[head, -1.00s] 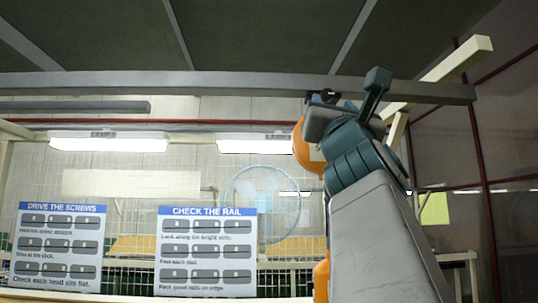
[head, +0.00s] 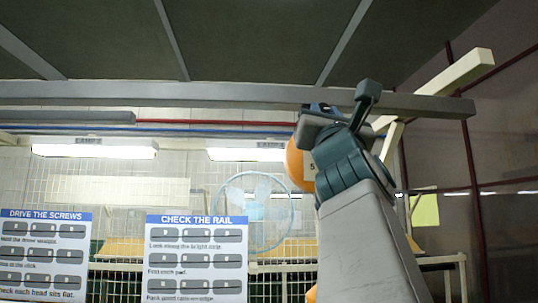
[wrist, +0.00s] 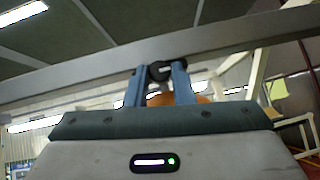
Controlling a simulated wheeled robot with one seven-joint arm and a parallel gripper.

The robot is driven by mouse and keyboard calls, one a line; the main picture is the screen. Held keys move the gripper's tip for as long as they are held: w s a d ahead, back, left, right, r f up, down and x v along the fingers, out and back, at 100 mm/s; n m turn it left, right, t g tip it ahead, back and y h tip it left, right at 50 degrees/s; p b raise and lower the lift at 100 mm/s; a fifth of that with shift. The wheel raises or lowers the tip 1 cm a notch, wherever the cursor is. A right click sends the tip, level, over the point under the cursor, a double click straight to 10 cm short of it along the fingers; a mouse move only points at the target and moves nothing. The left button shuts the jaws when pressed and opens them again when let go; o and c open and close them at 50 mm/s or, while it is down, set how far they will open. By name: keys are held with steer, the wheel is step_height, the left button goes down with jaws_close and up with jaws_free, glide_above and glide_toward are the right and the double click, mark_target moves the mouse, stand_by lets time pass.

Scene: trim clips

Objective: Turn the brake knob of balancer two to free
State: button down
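An orange round balancer (head: 299,165) hangs below the grey overhead beam, mostly hidden behind my arm in the head view. In the wrist view the two blue fingers of my gripper (wrist: 160,80) stand apart. A dark round knob (wrist: 160,70) with a pale mark sits between their tips. I cannot tell whether the fingers press on it. A strip of the orange balancer (wrist: 180,99) shows low behind the fingers.
The grey beam (head: 230,96) runs across the view close to my gripper. A cream timber beam (head: 455,72) slants at the right. Signs "DRIVE THE SCREWS" (head: 42,255) and "CHECK THE RAIL" (head: 196,258) stand at lower left, with a round fan (head: 253,215) behind.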

steer(key=shift+n+y, duration=0.4)
steer(key=shift+n, duration=0.3)
steer(key=n+g+y, duration=0.1)
steer(key=n+y, duration=0.3)
steer(key=n, duration=0.1)
steer(key=n+g+y+p, duration=0.1)
steer(key=n+g+y, duration=0.1)
steer(key=n+y, duration=0.3)
steer(key=d+n+g+y, duration=0.1)
steer(key=n+y, duration=0.4)
steer(key=n, duration=0.1)
steer(key=shift+r+p, duration=0.3)
steer(key=n+g+y+p, duration=0.1)
steer(key=n+g, duration=0.1)
steer(key=n+g+y+p, duration=0.1)
steer(key=n+g+p, duration=0.1)
steer(key=n, duration=0.1)
steer(key=n+g+y+p, duration=0.1)
steer(key=n, duration=0.1)
steer(key=shift+d+r+n+g, duration=0.35)
steer(key=shift+n+g, duration=0.05)
steer(key=n+g+h+p, duration=0.1)
steer(key=n+g, duration=0.1)
steer(key=n, duration=0.2)
steer(key=shift+d+g+p, duration=0.1)
steer(key=shift+g+p, duration=0.2)
steer(key=shift+g, duration=0.4)
